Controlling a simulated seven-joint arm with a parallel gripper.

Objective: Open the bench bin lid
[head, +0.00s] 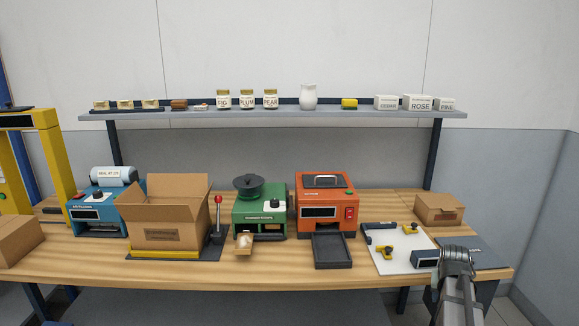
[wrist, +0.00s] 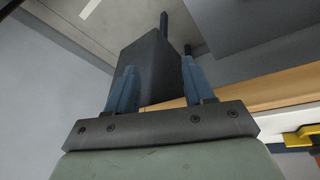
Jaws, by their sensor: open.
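A dark grey flat panel (head: 484,254), which looks like the bin lid, lies level with the bench top at its right end. A small pale detail shows on it; I cannot tell whether it is a handle. My gripper (head: 425,258) is at the left of this panel, over the front right of the bench, with my arm covering part of the view. In the wrist view my gripper (wrist: 159,66) has its two blue fingers apart, with nothing seen held. A dark box-like body (wrist: 152,60) shows beyond the fingers, below the wooden bench edge; it may be the bin.
A white board (head: 400,262) with yellow and dark parts lies left of my gripper. A closed carton (head: 438,209) stands behind. An orange machine (head: 326,200), a green machine (head: 260,212) and an open carton (head: 165,215) fill the bench (head: 300,278) further left. A shelf (head: 290,115) runs above.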

